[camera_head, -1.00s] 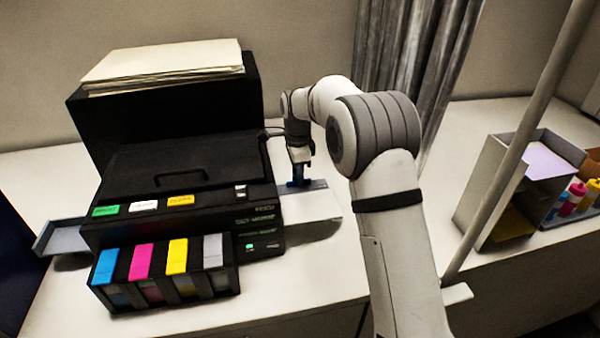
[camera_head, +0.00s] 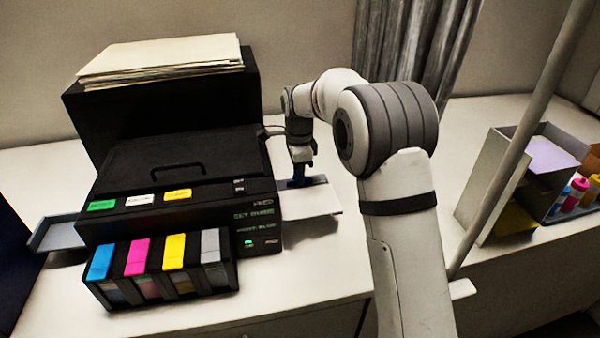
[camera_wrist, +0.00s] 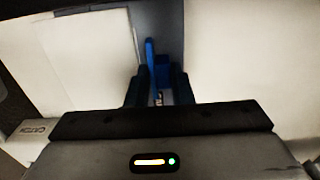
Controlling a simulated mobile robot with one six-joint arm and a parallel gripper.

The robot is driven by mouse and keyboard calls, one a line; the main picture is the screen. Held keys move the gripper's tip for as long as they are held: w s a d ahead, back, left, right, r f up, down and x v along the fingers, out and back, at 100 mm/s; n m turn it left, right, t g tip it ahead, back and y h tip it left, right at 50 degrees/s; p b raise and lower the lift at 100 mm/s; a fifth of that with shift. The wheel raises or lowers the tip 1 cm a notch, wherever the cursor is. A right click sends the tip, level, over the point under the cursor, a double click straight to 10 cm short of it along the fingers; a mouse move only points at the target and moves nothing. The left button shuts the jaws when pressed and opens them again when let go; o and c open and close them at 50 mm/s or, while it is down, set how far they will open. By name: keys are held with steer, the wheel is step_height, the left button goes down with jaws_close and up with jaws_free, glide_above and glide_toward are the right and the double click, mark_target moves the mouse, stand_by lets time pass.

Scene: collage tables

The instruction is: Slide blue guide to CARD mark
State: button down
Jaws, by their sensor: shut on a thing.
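The blue guide (camera_wrist: 151,58) stands upright on a grey strip (camera_wrist: 160,22) in the wrist view. My gripper (camera_wrist: 159,76) is shut on it, with a dark finger on either side. In the head view my gripper (camera_head: 300,168) points down over the tray (camera_head: 310,200) on the right of the black printer (camera_head: 180,180). The guide there is small and mostly hidden by my gripper. A white sheet (camera_wrist: 90,55) lies left of the guide in the wrist view. I cannot make out the CARD mark in either view.
Ink cartridges (camera_head: 136,257) stand at the printer's front, and a paper stack (camera_head: 160,60) lies on top. Another tray (camera_head: 58,236) sticks out on the left. A grey box (camera_head: 490,180) and bottles (camera_head: 577,194) stand at the right. The white table between is clear.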

steer(key=shift+s+r, duration=0.15)
steer(key=shift+s, duration=0.05)
steer(key=c, duration=1.4)
jaws_free()
steer(key=shift+d, duration=0.1)
steer(key=shift+c, duration=0.2)
steer(key=shift+o, duration=0.2)
steer(key=shift+r+b, duration=0.6)
steer(key=shift+r, duration=3.2)
